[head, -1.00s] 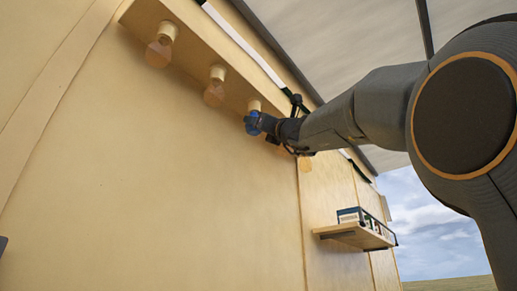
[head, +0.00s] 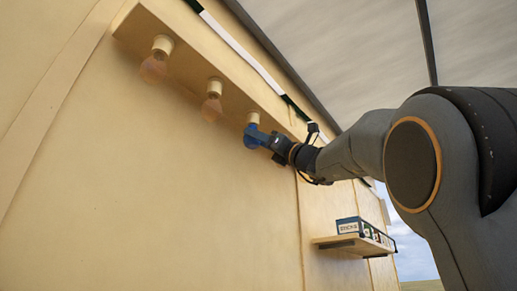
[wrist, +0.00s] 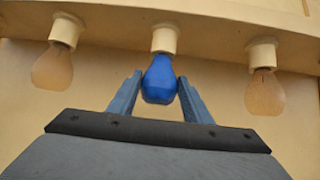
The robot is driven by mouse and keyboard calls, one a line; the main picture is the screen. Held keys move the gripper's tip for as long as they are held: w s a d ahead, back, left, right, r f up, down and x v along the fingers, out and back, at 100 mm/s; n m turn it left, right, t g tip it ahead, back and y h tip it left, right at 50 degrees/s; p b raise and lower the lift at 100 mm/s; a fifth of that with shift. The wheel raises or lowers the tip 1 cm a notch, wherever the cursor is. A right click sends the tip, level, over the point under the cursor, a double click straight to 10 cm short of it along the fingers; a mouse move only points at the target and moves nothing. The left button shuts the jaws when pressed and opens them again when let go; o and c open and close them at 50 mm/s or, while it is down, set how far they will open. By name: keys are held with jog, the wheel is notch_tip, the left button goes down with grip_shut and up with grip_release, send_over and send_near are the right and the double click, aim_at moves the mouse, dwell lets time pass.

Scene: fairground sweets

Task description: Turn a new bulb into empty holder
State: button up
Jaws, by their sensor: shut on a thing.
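A blue bulb (wrist: 159,82) is gripped between the two fingers of my gripper (wrist: 158,92) in the wrist view. Its top meets the mouth of a cream holder (wrist: 164,39); I cannot tell how far it is turned in. In the head view my gripper (head: 262,138) is shut on the blue bulb (head: 250,140), right under the third holder (head: 253,118) on the slanted wooden board (head: 205,55). The bulb stands about in line with the holder. My fingers hide part of it in the head view.
Clear amber bulbs hang in holders on both sides, a left one (wrist: 52,66) and a right one (wrist: 264,92), close to my fingers. A small shelf (head: 350,245) with boxes (head: 364,229) is on the wall lower right. The wall below the board is bare.

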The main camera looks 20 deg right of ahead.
jog(key=shift+w+d+n+g+y+p, duration=0.1)
jog(key=shift+n+g+y+p, duration=0.8)
jog(key=shift+g+y, duration=0.4)
jog(key=shift+w+d+n+g+y+p, duration=0.15)
jog(key=shift+n+g+y+p, duration=0.75)
jog(key=shift+g, duration=0.65)
jog(key=shift+w+d+n+g+y+p, duration=0.1)
jog(key=shift+n+g+y+p, duration=0.6)
jog(key=shift+g+y+p, duration=0.6)
jog(key=o, duration=1)
jog(key=shift+d, duration=0.1)
jog(key=b+v, duration=0.3)
jog(key=v, duration=0.5)
jog(key=shift+s+r, duration=0.1)
